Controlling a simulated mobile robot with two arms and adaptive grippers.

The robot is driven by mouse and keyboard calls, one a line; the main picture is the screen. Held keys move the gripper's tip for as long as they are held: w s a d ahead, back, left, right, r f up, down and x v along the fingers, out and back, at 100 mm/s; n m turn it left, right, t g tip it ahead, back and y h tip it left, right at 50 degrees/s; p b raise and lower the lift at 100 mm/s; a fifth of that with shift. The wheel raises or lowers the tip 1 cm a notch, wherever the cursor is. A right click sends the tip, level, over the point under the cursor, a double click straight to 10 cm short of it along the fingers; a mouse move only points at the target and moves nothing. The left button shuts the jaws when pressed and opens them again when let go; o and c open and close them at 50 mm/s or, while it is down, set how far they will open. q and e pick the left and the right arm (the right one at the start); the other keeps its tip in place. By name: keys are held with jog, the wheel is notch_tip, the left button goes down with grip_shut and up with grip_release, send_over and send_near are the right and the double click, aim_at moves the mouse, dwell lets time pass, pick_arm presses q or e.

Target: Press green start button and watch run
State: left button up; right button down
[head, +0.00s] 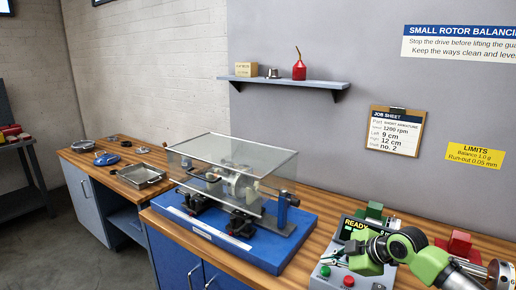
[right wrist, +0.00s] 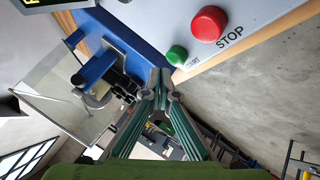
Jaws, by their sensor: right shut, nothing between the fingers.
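The green start button (head: 325,271) is on the front of the control box (head: 322,283), left of the red stop button (head: 348,281). Both buttons also show in the right wrist view, the green one (right wrist: 176,56) close to my fingertips and the red one (right wrist: 209,24) farther up. My right gripper (head: 352,248) is above the box near its display; its fingers (right wrist: 160,78) are shut and empty. Whether they touch anything is hard to tell. The display reads READY. The rotor (head: 240,186) is on the blue-based balancing machine under a clear guard (head: 225,150), which is down. My left gripper is out of view.
A metal tray (head: 146,180) and small parts lie on the bench at the left. A red-topped block (head: 460,243) stands right of the box. A shelf (head: 290,83) with a red oil can and a job sheet (head: 394,132) are on the wall behind.

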jog(key=shift+f, duration=0.1)
dwell(0.3)
jog(key=shift+f, duration=0.35)
